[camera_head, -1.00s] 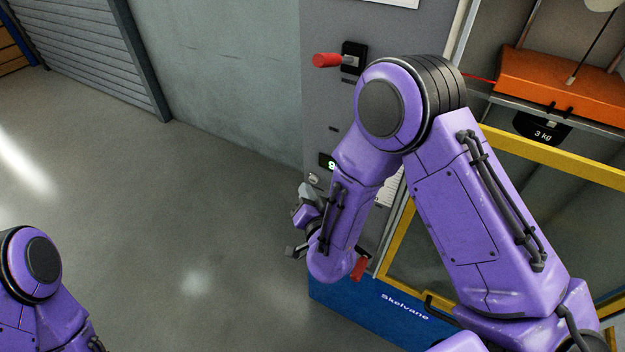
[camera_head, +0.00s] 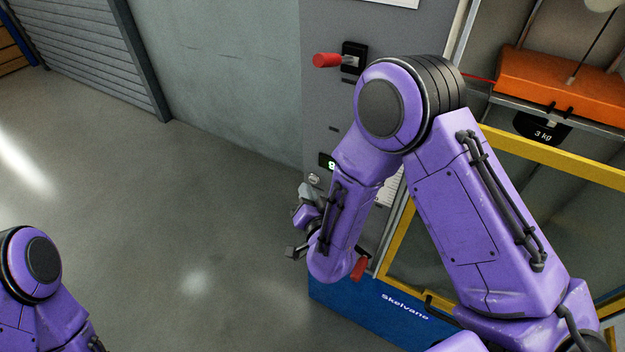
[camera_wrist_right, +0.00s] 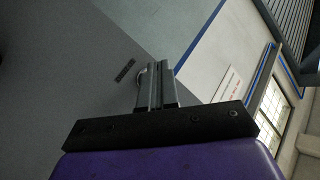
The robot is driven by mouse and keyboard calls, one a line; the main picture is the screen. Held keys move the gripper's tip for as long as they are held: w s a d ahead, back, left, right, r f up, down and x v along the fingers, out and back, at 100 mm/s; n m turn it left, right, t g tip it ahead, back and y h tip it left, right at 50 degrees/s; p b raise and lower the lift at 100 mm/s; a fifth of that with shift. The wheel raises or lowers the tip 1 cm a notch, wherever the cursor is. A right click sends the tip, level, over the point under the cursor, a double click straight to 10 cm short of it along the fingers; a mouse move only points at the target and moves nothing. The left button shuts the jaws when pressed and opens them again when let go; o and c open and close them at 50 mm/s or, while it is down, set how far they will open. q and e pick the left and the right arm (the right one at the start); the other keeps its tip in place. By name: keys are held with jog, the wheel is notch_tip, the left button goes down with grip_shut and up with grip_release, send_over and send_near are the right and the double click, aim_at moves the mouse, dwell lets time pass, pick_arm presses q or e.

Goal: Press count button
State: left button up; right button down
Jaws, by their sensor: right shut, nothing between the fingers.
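A small round metal button (camera_head: 314,179) sits on the grey machine panel just below a small display with a green digit (camera_head: 328,163). My right gripper (camera_head: 306,190) is close below the button in the head view, partly hidden by my own forearm. In the right wrist view the two fingers (camera_wrist_right: 157,72) are closed together with nothing between them.
A red-handled switch (camera_head: 327,60) is higher on the panel (camera_head: 325,105). A red part (camera_head: 359,268) is low beside my right forearm. The yellow frame (camera_head: 560,153), orange block (camera_head: 560,82) and blue base (camera_head: 370,315) are to the right. The floor at left is clear.

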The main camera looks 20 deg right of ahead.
dwell(0.4)
jog(key=shift+w+d, duration=0.25)
jog(key=shift+d, duration=0.1)
jog(key=shift+w+d, duration=0.25)
jog(key=shift+d, duration=0.05)
dwell(0.7)
jog(key=shift+s+a, duration=0.5)
jog(key=shift+a, duration=0.15)
jog(key=s+a, duration=0.1)
jog(key=a, duration=0.1)
jog(key=s+a, duration=0.2)
dwell(0.4)
dwell(0.7)
